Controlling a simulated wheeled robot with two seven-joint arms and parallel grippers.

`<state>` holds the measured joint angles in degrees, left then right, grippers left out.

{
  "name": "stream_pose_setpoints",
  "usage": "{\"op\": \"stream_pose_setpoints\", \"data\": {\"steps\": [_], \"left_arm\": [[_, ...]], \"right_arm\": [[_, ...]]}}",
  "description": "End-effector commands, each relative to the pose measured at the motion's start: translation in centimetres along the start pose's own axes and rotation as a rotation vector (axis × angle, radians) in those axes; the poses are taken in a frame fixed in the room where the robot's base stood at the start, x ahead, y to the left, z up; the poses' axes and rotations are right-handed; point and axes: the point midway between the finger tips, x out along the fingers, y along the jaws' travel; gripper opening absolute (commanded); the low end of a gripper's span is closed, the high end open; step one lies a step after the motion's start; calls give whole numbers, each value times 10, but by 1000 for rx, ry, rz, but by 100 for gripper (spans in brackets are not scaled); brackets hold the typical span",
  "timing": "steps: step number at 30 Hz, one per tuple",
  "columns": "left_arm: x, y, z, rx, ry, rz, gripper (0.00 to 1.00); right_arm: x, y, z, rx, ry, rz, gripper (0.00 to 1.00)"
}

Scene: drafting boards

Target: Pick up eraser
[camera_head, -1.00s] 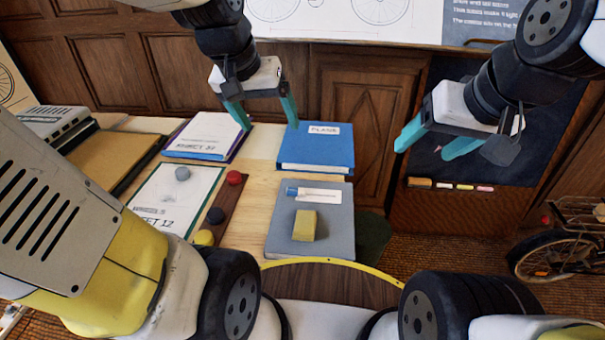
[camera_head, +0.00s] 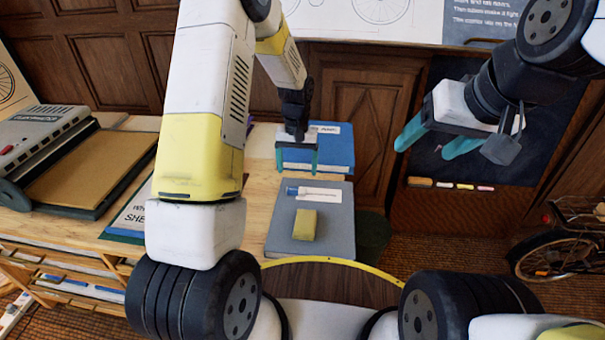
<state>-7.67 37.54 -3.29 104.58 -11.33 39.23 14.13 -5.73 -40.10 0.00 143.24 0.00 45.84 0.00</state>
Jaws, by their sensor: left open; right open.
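The eraser (camera_head: 304,225) is a small yellow block. It lies on a grey book or folder (camera_head: 333,236) near the front edge of the table, below a blue-and-white label strip (camera_head: 313,193) on the same grey cover. My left gripper (camera_head: 297,173) points down with its teal fingers apart and empty. It is beyond the eraser in the picture, in front of the blue binder, and touches nothing that I can make out. My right gripper (camera_head: 438,148) is open and empty, off to the right in front of the dark chalkboard.
The blue binder (camera_head: 332,145) lies behind the grey book. A machine with a brown board (camera_head: 92,172) stands at the left. My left arm hides much of the table's middle. Chalk pieces (camera_head: 443,184) line the chalkboard ledge at the right.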

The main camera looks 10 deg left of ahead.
Motion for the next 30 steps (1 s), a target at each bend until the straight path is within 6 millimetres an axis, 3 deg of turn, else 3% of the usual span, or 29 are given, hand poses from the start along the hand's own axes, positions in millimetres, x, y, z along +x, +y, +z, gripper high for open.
{"op": "stream_pose_setpoints", "data": {"steps": [15, 23, 24, 30], "left_arm": [[66, -3, 7, -1, -3, 0, 82], [69, -2, 7, -1, 0, 0, 82], [69, -2, 7, -1, 0, 0, 80], [69, -2, 7, 0, -1, 0, 41]], "right_arm": [[0, 0, 0, 0, 0, 0, 68], [0, 0, 0, 0, 0, 0, 68], [0, 0, 0, 0, 0, 0, 68], [0, 0, 0, 0, 0, 0, 68]]}}
